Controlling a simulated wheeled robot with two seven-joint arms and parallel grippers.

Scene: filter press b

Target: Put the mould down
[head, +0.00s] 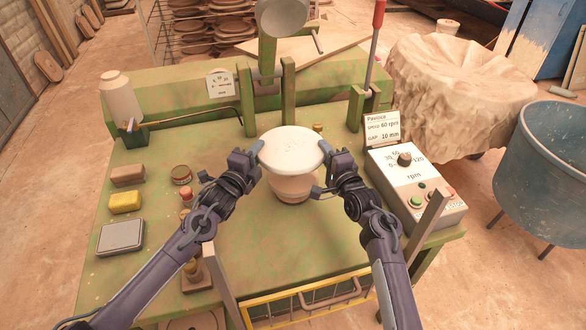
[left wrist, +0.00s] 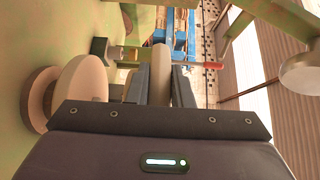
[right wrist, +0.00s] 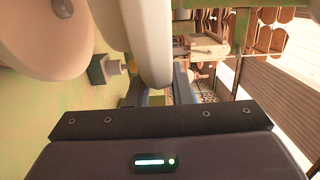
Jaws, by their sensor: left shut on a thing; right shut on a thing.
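The mould (head: 291,146) is a pale, round, flat-topped disc held level over the middle of the green bench. My left gripper (head: 258,157) is shut on its left rim, and my right gripper (head: 326,160) is shut on its right rim. The mould's rim shows between the jaws in the left wrist view (left wrist: 161,72) and in the right wrist view (right wrist: 149,45). A pinkish round wheel head (head: 292,188) stands directly below it. The wrist views show a gap between the mould and the wheel head (left wrist: 84,88). The mould hides the top of the wheel head in the head view.
A control box (head: 412,185) stands at the right of the bench. The press arm (head: 268,60) is raised behind the mould. A blue tub (head: 555,165) stands at the right.

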